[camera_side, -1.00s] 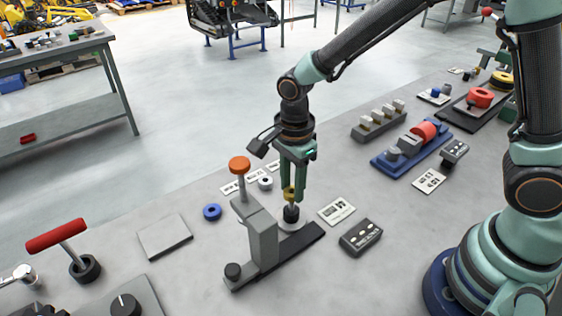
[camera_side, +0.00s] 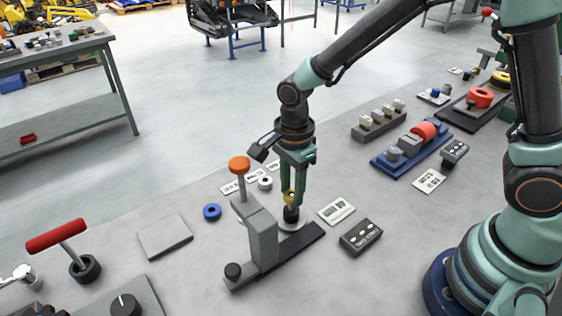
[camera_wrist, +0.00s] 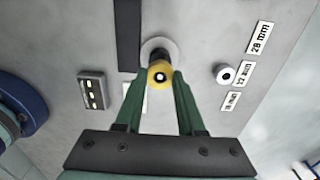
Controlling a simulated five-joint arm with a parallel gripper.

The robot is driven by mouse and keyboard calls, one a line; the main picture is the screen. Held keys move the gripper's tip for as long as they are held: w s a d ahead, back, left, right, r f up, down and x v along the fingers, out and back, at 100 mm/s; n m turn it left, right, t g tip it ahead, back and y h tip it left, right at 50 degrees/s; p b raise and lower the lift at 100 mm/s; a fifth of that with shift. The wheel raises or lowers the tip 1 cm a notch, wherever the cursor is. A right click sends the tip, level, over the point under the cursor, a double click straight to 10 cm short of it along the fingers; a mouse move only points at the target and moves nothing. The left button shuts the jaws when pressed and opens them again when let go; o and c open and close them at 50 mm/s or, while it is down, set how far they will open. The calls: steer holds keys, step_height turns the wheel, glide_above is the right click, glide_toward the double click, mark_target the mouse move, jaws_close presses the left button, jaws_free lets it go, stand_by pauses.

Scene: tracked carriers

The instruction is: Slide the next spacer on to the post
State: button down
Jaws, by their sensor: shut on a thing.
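My gripper (camera_side: 290,194) is shut on a yellow spacer (camera_side: 288,196), a ring that also shows between the fingertips in the wrist view (camera_wrist: 160,72). It is at the post, just above a black piece (camera_side: 291,214) that stands on a pale round base (camera_side: 292,225). In the wrist view a light spot ringed in dark shows inside the yellow ring; I cannot tell how far the ring is around the post. A blue spacer (camera_side: 212,212) and a white spacer (camera_side: 265,183) lie loose on the table; the white one also shows in the wrist view (camera_wrist: 225,73).
A grey press-like stand with an orange knob (camera_side: 239,165) rises close left of the post. Printed size cards (camera_wrist: 262,37) lie behind. A dark button box (camera_side: 361,237) and a white card (camera_side: 337,211) are to the right. A flat grey plate (camera_side: 165,237) lies left.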

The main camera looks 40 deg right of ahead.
steer(key=shift+f, duration=0.1)
jaws_free()
stand_by(0.5)
stand_by(0.4)
steer(key=shift+r, duration=4)
steer(key=s+d+r+n+t, duration=0.2)
steer(key=s+d+r+n, duration=0.1)
steer(key=d+r+n, duration=0.2)
steer(key=s+d+r+n+t, duration=0.3)
steer(key=d+n, duration=0.6)
steer(key=n, duration=0.4)
steer(key=shift+s+r+t, duration=0.3)
steer(key=shift+s+r, duration=0.2)
steer(key=shift+r, duration=0.4)
